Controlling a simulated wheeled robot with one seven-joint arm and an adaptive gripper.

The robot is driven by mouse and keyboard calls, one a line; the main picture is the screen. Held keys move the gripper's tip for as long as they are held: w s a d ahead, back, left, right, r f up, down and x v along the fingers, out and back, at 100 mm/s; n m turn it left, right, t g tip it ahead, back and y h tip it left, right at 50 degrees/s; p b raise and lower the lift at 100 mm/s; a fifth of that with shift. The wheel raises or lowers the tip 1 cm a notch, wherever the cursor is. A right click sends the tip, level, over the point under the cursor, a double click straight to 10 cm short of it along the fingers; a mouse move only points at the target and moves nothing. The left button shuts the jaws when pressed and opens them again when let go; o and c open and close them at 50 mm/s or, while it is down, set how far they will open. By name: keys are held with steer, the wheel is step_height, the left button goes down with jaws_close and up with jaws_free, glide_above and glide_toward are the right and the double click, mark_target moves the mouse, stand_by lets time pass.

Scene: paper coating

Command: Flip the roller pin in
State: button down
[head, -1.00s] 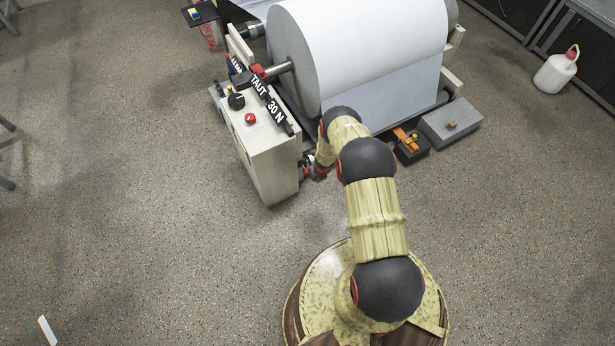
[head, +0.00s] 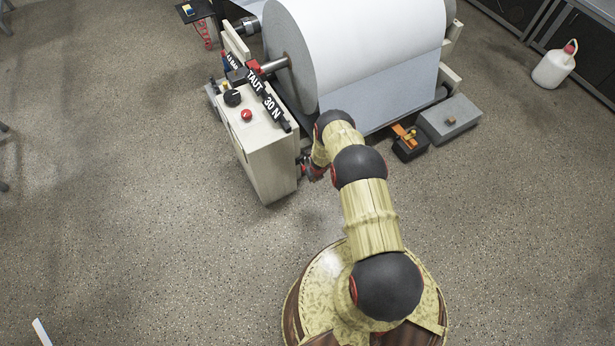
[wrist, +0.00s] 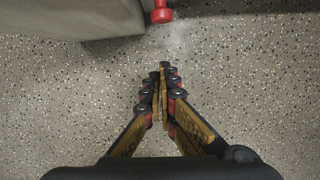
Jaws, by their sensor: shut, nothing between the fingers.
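A red knob (wrist: 161,13) on a short stem sticks out from the grey cabinet at the top of the wrist view. In the head view, a small red part (head: 303,160) on the right side of the control cabinet (head: 270,165) is probably the same. I cannot tell for certain whether it is the roller pin. Another red piece (head: 254,67) sits at the roll's shaft end. My gripper (wrist: 164,68) is shut and empty, its fingertips short of the knob and apart from it. In the head view my gripper (head: 317,171) is low beside the cabinet, partly hidden by my arm.
A grey block (head: 450,118) and a black-and-orange device (head: 408,146) lie at right. A white jug (head: 554,67) stands far right. Floor around my base is clear.

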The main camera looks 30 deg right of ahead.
steer(key=w+f+b, duration=0.4)
steer(key=w+b, duration=0.1)
steer(key=b, duration=0.3)
stand_by(0.4)
